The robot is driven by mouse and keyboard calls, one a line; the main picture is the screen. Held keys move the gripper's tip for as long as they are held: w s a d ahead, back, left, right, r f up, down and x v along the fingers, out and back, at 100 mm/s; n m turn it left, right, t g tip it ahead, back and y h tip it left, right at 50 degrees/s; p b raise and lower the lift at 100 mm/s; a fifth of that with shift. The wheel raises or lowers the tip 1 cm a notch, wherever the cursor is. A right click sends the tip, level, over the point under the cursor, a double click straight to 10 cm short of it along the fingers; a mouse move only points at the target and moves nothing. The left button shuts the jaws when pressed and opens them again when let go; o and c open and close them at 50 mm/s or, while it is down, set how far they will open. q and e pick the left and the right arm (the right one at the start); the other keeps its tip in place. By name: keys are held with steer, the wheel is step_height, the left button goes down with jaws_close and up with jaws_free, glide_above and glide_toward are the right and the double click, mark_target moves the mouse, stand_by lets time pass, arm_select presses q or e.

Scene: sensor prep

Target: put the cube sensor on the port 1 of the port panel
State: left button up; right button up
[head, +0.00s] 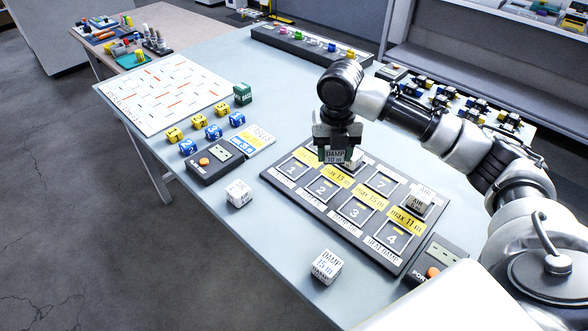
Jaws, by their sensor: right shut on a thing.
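The dark port panel (320,210) lies on the table with numbered square ports. Port 1 (291,171) is the framed square at its front left and looks empty. My right gripper (336,150) hangs over the back left part of the panel, shut on a white cube sensor (335,157) marked DAMP 10 m. Whether the held cube touches the panel is hard to tell. Another white cube (355,160) shows partly behind it. A white cube marked AIR (420,203) sits at the panel's right. My left gripper is not in view.
Loose white cubes stand on the table in front of the panel, one at left (239,193) and one marked DAMP 15 m (326,267). A control box (208,165) with an orange button and several yellow and blue dice lie left. Another box (440,262) is at right.

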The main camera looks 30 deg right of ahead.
steer(key=d+n, duration=0.1)
steer(key=n, duration=0.2)
steer(key=w+d+n, duration=0.1)
steer(key=n, duration=0.1)
steer(key=shift+d+r, duration=0.25)
steer(key=shift+d, duration=0.05)
steer(key=d+n, duration=0.2)
steer(key=n, duration=0.2)
glide_above(296, 170)
step_height(296, 170, down, 6)
steer(key=shift+f+b, duration=0.25)
steer(key=shift+b, duration=0.15)
steer(key=shift+f, duration=2)
steer(key=shift+f, duration=0.1)
steer(key=o, duration=0.5)
steer(key=shift+f, duration=0.1)
steer(key=shift+c, duration=0.2)
steer(key=o, duration=0.5)
steer(key=shift+c, duration=0.2)
